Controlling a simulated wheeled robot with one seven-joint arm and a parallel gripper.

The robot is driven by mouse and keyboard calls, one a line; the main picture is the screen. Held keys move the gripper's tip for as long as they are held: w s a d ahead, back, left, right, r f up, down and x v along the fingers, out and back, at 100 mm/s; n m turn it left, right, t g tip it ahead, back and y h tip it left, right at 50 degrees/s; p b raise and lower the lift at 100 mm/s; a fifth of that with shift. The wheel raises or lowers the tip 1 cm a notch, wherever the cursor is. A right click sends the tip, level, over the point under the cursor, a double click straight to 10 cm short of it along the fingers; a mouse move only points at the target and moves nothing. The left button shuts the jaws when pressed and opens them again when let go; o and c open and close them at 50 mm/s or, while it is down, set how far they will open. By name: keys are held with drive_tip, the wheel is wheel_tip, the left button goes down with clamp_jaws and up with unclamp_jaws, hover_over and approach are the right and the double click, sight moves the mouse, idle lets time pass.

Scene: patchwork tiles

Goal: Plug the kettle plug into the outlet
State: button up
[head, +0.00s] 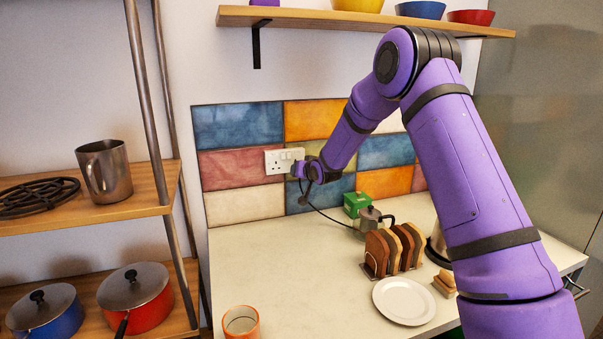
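The white double outlet (284,160) is on the tiled wall, with its right part close behind my gripper. My gripper (304,176) is at the wall, at the right edge of the outlet. A thin black cord (325,214) rises from the counter in a curve to my gripper. The plug itself cannot be made out; the gripper hides the cord's upper end. The fingers are small and dark, so their opening and any contact with the socket are unclear. A pale object (437,246) partly hidden behind my arm may be the kettle.
On the counter (290,260) stand a grey pot (369,218), a green box (355,203), a toast rack (392,252), a white plate (404,300) and an orange mug (241,322). Shelves with pans are at left. A wall shelf (340,17) with bowls is above. The counter's left middle is clear.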

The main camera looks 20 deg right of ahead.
drive_tip(key=shift+w, duration=1.8)
idle(0.4)
drive_tip(key=o, duration=1.1)
drive_tip(key=shift+s, duration=0.1)
drive_tip(key=v, duration=1)
drive_tip(key=shift+s+r, duration=0.15)
drive_tip(key=shift+s, duration=0.15)
